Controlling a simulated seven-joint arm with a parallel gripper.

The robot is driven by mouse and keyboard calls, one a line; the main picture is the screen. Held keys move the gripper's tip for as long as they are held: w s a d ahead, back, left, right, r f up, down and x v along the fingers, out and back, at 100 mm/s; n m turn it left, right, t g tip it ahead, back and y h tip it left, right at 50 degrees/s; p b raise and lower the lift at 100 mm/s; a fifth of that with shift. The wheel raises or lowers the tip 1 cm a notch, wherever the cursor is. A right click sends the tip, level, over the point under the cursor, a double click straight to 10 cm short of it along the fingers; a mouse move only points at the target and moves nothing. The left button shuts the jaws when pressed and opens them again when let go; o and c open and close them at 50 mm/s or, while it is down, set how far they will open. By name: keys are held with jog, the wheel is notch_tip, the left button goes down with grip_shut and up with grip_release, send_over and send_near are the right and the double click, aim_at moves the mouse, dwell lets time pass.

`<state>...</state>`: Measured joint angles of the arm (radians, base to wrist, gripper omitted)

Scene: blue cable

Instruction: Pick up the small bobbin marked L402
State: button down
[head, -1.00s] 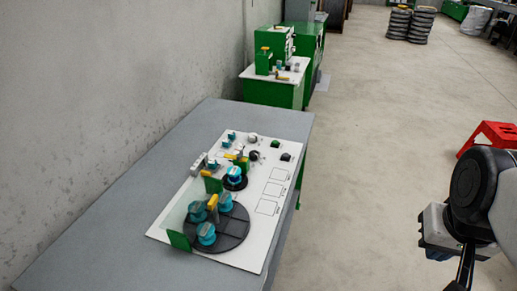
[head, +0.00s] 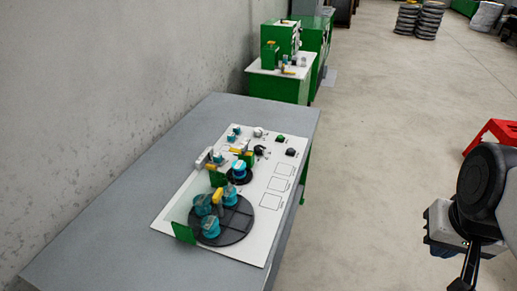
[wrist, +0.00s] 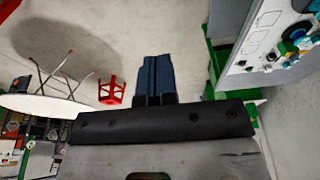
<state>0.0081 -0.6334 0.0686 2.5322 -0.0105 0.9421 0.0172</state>
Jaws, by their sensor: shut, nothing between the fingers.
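Teal bobbins stand on a white board (head: 258,210) on the grey table. Several larger ones, including a front bobbin (head: 210,228), sit on a big dark disc (head: 238,226). One bobbin (head: 239,167) is on a smaller dark disc, and small teal pieces (head: 217,158) stand farther back. No L402 marking is readable, so I cannot tell which bobbin bears it. My gripper is at the right edge of the head view, away from the table. In the wrist view my gripper's dark blue fingers (wrist: 154,78) are together and empty, with floor beyond them.
The grey table (head: 115,217) runs along the concrete wall. Green plates (head: 183,232) and yellow-topped parts stand among the bobbins. The floor between is open.

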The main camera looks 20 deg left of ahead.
jog(key=c, duration=0.6)
grip_release()
jog(key=shift+c, duration=0.2)
jog(key=shift+a, duration=0.1)
jog(key=m+g+y, duration=0.1)
jog(key=m+y, duration=1.1)
jog(key=m, duration=0.2)
send_over(244, 169)
jog(key=s+d, duration=0.4)
jog(key=d, duration=0.3)
jog(key=s+d, duration=0.4)
jog(key=d, duration=0.3)
notch_tip(244, 169, down, 15)
jog(key=w+a+f+m+t, duration=0.1)
jog(key=w+a+f+m, duration=0.1)
jog(key=a+f, duration=0.1)
jog(key=w+a+f+m, duration=0.2)
jog(key=a+f+m, duration=0.1)
jog(key=f, duration=0.2)
jog(key=w+a+f+m+t+y, duration=0.1)
jog(key=w+a+f+m, duration=0.1)
jog(key=a+f, duration=0.1)
jog(key=shift+w+a+f+t, duration=0.15)
jog(key=shift+w+a+f, duration=0.05)
jog(key=shift+f, duration=0.2)
jog(key=shift+w+a+f+t, duration=0.15)
jog(key=shift+f, duration=0.25)
jog(key=shift+a, duration=0.1)
jog(key=shift+x, duration=1.25)
